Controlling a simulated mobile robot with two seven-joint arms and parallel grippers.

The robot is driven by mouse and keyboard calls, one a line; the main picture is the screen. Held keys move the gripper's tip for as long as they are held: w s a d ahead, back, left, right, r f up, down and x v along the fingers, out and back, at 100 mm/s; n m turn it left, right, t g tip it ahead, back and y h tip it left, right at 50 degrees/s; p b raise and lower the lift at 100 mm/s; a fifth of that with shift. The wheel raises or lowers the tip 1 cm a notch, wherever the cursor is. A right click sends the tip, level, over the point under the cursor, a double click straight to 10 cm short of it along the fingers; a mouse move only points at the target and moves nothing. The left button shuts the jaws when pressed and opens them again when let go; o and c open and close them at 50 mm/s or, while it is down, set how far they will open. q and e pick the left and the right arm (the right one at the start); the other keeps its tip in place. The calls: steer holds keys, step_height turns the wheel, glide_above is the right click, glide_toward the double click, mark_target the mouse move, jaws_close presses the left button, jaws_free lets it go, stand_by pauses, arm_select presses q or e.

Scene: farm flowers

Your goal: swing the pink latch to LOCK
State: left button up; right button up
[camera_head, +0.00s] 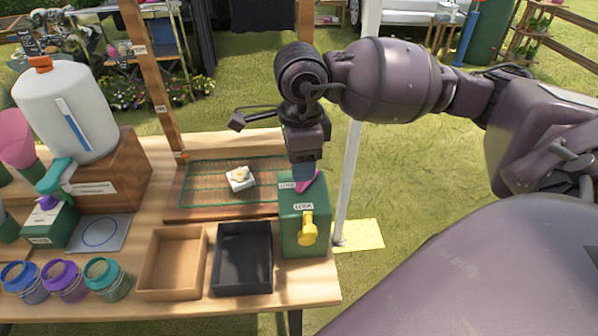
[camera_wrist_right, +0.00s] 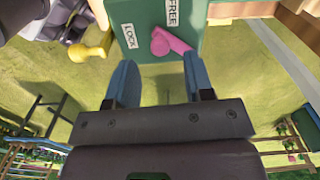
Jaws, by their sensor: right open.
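The green box (camera_head: 290,238) stands at the right end of the wooden table. The pink latch (camera_wrist_right: 168,42) is on one face of it in the right wrist view, beside a LOCK label (camera_wrist_right: 129,36) and a FREE label (camera_wrist_right: 173,14). I cannot tell exactly which way it points. In the head view the pink latch (camera_head: 309,184) shows only partly, beneath my right gripper (camera_head: 304,174). That gripper points down at the box top. In the right wrist view my right gripper (camera_wrist_right: 160,82) is open, its fingers apart and empty, with the latch beyond the gap. My left gripper is not in view.
A yellow knob (camera_head: 308,230) sticks out of the box front. A black tray (camera_head: 243,286) and a brown tray (camera_head: 147,280) are to its left. A green wire rack (camera_head: 205,187) lies behind them, and a white pole (camera_head: 350,180) rises to the box's right.

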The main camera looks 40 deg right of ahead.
step_height(320, 180, down, 2)
steer(key=shift+f, duration=0.65)
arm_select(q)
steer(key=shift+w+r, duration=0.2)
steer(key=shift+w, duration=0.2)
arm_select(e)
steer(key=shift+c, duration=0.3)
jaws_close()
steer(key=shift+s+d+f+n+b, duration=0.1)
steer(key=shift+s+f+n+b, duration=0.1)
steer(key=shift+n+b, duration=0.35)
steer(key=shift+d+n, duration=0.1)
steer(key=shift+n, duration=0.15)
steer(key=shift+s+b, duration=0.2)
steer(key=shift+b, duration=0.15)
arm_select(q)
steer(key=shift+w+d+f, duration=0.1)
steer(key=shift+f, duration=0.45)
arm_select(e)
steer(key=shift+r+n, duration=0.2)
steer(key=shift+n, duration=0.1)
